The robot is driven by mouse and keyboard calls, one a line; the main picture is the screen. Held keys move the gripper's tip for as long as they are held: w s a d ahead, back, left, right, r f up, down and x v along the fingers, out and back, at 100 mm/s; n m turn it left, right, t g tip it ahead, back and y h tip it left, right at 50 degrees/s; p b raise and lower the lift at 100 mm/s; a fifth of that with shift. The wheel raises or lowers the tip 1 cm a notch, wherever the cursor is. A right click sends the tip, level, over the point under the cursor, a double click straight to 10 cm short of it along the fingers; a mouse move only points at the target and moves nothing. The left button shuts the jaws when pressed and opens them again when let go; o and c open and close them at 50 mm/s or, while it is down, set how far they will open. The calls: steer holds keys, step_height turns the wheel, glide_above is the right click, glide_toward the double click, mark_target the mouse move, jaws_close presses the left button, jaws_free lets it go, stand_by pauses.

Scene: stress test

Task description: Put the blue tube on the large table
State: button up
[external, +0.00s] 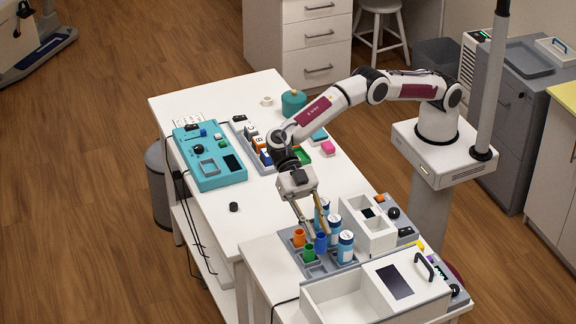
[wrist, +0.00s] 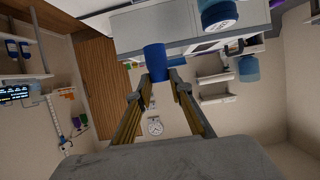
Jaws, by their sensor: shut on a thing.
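The blue tube (external: 320,243) is upright at the tray, beside an orange tube (external: 299,237) and a green tube (external: 309,253). My gripper (external: 320,233) reaches down from above and is shut on the upper part of the blue tube. In the wrist view the blue tube (wrist: 155,61) shows between the two fingertips (wrist: 160,80). I cannot tell whether its lower end is still in the tray or just above it. The large table (external: 262,207) is the long white one, with a wide bare area left of my gripper.
A grey tray (external: 288,238) holds the tubes and several blue bottles (external: 346,247) close to the right of my gripper. A white box (external: 368,228) stands behind them. A teal device (external: 210,158) and a small black knob (external: 234,207) are on the large table.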

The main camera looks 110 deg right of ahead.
stand_by(0.3)
steer(key=w+d+m+t, duration=0.2)
steer(key=w+d, duration=0.1)
steer(key=d, duration=1.2)
steer(key=w+d+m+t, duration=0.2)
steer(key=w+d+t, duration=0.15)
steer(key=d, duration=1.15)
steer(key=s+d+f+m+t+h, duration=0.1)
steer(key=s+d+f, duration=0.15)
steer(key=d, duration=0.45)
steer(key=s+d+f+m+h, duration=0.1)
steer(key=s+d+f, duration=0.15)
steer(key=d, duration=0.45)
steer(key=s+d+f+n+g+y, duration=0.1)
steer(key=s+d+f, duration=0.1)
steer(key=s, duration=0.8)
steer(key=shift+f, duration=0.65)
steer(key=shift+w+f, duration=0.1)
steer(key=shift+f, duration=3.05)
